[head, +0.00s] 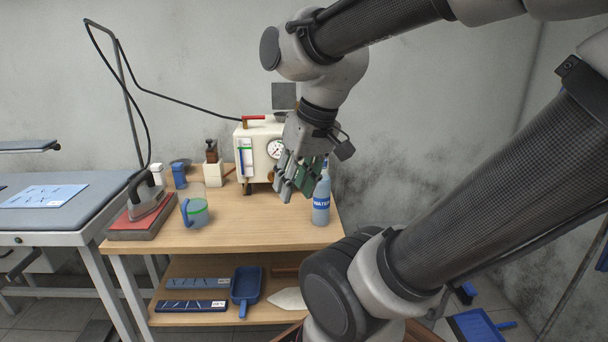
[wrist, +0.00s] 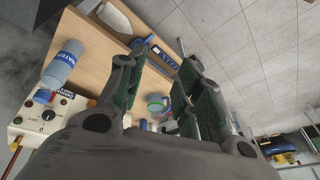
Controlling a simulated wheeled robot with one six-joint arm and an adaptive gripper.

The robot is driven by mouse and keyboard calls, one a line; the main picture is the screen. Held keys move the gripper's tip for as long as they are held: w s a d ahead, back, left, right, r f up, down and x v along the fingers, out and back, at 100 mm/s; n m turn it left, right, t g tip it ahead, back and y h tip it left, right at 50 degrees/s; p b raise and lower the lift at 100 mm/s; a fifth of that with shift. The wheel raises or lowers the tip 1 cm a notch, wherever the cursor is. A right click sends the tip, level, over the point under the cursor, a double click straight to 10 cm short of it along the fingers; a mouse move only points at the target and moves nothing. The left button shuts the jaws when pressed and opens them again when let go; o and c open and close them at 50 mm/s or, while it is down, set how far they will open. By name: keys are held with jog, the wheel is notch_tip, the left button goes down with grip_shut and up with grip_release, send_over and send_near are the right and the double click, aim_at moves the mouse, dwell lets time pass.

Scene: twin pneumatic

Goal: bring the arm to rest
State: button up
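My gripper (head: 296,176) hangs above the right part of the wooden table, fingers pointing down, in front of the cream steam unit with a gauge (head: 252,141). In the head view it is near the water bottle (head: 321,205), partly overlapping its top; I cannot tell whether they touch there. In the wrist view my gripper (wrist: 165,88) has its green-padded fingers spread apart with nothing between them. The bottle (wrist: 64,66) shows apart from the fingers at the left there. My arm reaches in from the right of the head view, bent at the elbow.
A measuring jug with green contents (head: 197,211) and an iron on a red-topped rest (head: 140,225) stand on the table (head: 255,233). Small containers line its back. An ironing board (head: 90,200) is at left.

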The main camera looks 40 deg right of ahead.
jog(key=shift+s+d+r+n+t+h, duration=0.35)
jog(key=shift+d+r+n+t+h, duration=0.2)
jog(key=shift+d+r, duration=0.2)
dwell(0.8)
